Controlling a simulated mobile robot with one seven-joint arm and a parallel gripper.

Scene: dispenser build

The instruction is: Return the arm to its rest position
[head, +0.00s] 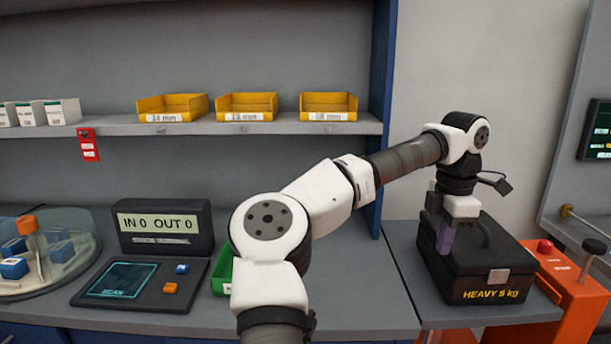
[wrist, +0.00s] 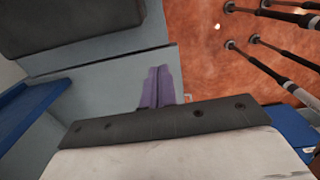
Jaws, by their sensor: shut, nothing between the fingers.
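My arm reaches across the head view from the bottom middle to the right. My gripper (head: 445,250) points down at the right, overlapping the left part of the black case in that view. Its purple fingers are closed together with nothing between them. In the wrist view the gripper (wrist: 160,70) shows shut and empty over the grey counter (wrist: 110,80). The black case lies beyond the fingertips to the upper left there, apart from them.
The black case (head: 478,265), marked HEAVY 5 kg, stands on the right counter. An orange stand (head: 570,290) is right of it. Yellow bins (head: 328,106) sit on the shelf. A display (head: 165,228) and a round covered tray (head: 75,280) are left. Dark poles (wrist: 275,60) stand over reddish floor.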

